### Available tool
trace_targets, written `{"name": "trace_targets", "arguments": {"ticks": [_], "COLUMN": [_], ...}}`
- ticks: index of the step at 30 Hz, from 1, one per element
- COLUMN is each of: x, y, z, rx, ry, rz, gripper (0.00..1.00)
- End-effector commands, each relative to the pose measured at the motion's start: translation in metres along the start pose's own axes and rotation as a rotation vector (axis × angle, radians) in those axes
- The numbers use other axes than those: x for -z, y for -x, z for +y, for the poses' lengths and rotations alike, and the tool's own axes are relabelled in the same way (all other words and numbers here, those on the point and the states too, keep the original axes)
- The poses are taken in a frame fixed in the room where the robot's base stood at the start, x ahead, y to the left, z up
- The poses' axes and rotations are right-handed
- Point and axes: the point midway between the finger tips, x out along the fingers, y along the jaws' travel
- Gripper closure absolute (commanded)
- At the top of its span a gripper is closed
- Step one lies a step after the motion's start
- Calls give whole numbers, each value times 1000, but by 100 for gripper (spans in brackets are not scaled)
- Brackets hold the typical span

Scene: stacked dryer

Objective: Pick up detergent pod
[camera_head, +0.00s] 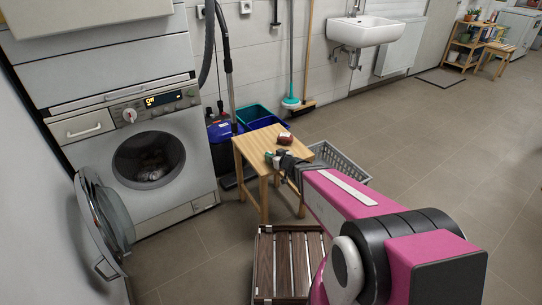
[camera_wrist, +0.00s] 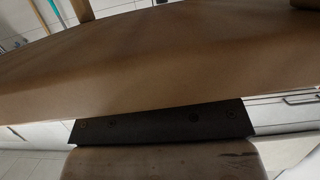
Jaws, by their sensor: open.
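A small dark red-brown item (camera_head: 285,138) lies on the top of a small wooden table (camera_head: 250,143) in the head view. A small greenish thing (camera_head: 269,154) shows beside my gripper's tip at the table's front part. I cannot tell which of these, if either, is the detergent pod. My gripper (camera_head: 276,158) is open, at the near edge of the table, in front of the red-brown item. Its fingers are too small to make out clearly. In the wrist view, a large brown surface (camera_wrist: 150,60), likely the table, fills the upper part; no pod can be made out there.
The lower machine (camera_head: 165,180) stands left with its round door (camera_head: 104,215) swung open. A grey basket (camera_head: 345,165) is right of the table and a slatted wooden crate (camera_head: 283,262) in front. Blue and teal bins (camera_head: 255,112) stand behind. Floor at right is clear.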

Motion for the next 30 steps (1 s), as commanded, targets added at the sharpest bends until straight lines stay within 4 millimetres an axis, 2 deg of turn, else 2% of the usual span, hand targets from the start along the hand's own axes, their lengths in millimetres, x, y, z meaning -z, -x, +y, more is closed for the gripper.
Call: {"name": "trace_targets", "arguments": {"ticks": [1, 3, 9, 10, 15, 16, 30], "x": [-1, -1, -1, -1, -2, -2, 0], "y": [-9, -13, -14, -14, -14, -14, -13], "z": [1, 0, 0, 0, 0, 0, -2], "rx": [1, 1, 0, 0, 1, 1, 3], "ry": [0, 0, 0, 0, 1, 1, 2], "rz": [0, 0, -2, -2, -3, -4, -6], "gripper": [38, 38, 38, 41, 96, 100, 100]}}
